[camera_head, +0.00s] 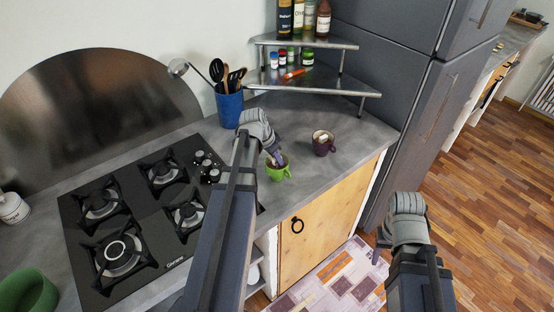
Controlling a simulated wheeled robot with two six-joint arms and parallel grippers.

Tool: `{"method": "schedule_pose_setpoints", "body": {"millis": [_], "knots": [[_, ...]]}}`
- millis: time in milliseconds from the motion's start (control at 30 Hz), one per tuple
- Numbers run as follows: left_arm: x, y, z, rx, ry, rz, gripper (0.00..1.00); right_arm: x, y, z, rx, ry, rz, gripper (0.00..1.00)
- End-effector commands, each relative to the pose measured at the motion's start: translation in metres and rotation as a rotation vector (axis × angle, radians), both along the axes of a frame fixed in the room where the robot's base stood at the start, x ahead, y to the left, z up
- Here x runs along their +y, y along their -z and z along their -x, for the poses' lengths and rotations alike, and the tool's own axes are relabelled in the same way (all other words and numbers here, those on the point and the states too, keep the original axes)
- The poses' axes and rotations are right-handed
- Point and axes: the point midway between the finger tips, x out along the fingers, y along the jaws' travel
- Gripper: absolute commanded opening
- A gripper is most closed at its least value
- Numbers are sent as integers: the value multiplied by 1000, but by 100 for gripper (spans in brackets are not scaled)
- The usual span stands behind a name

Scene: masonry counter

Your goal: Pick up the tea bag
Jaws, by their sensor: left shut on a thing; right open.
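A green mug (278,173) stands upright on the grey counter near its front edge. My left gripper (276,160) reaches down to the mouth of this mug, its tips at or just inside the rim. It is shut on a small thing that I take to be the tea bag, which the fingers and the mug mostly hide. A dark purple mug (323,148) with something pale in it stands to the right. My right gripper (384,243) is open and empty in front of the counter, over the floor.
A gas hob (139,213) lies to the left. A blue utensil holder (230,107) stands behind the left gripper. A two-tier metal corner shelf (325,87) holds bottles and jars. A grey fridge (420,100) bounds the right. Counter around the purple mug is clear.

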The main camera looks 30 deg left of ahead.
Motion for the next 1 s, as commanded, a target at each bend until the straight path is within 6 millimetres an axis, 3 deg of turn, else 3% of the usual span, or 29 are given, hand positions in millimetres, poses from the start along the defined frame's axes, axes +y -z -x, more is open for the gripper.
{"method": "schedule_pose_setpoints", "body": {"millis": [33, 500, 1000], "knots": [[0, -12, 0, 0, 0, 0, 0, 0, -12, 0, 0, 0, 0, 50], [0, -81, 0, 0, 0, 0, 0, 0, -81, 0, 0, 2, -1, 50], [0, -95, 0, 0, 0, 0, 0, 0, -95, 0, 0, 6, -2, 50]]}}
